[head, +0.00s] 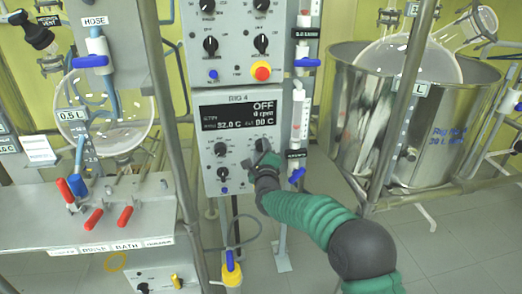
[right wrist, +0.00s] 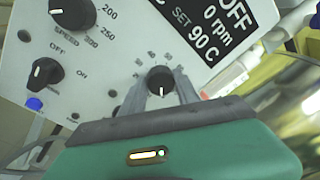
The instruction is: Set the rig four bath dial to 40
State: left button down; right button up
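The rig 4 panel (head: 239,108) stands in the middle of the head view. Its display (head: 238,117) reads OFF, 0 rpm, 32.0 C and a setting of 90 C. The bath dial (head: 263,145) is a small black knob at the panel's right; in the right wrist view the dial (right wrist: 160,80) has its white mark pointing down. My right gripper (head: 260,162) is in front of the dial. In the right wrist view its two grey fingers (right wrist: 160,92) lie on either side of the knob, apart; contact is not clear. My left gripper is not in view.
The speed dial (head: 220,149) and an OFF/ON knob (head: 222,173) sit to the left on the same panel. A tube with blue valves (head: 298,115) stands close at its right. A large steel bath (head: 345,110) is further right. Red-handled valves (head: 94,219) are at left.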

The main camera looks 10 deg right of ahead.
jog(key=shift+f, duration=0.1)
grip_shut()
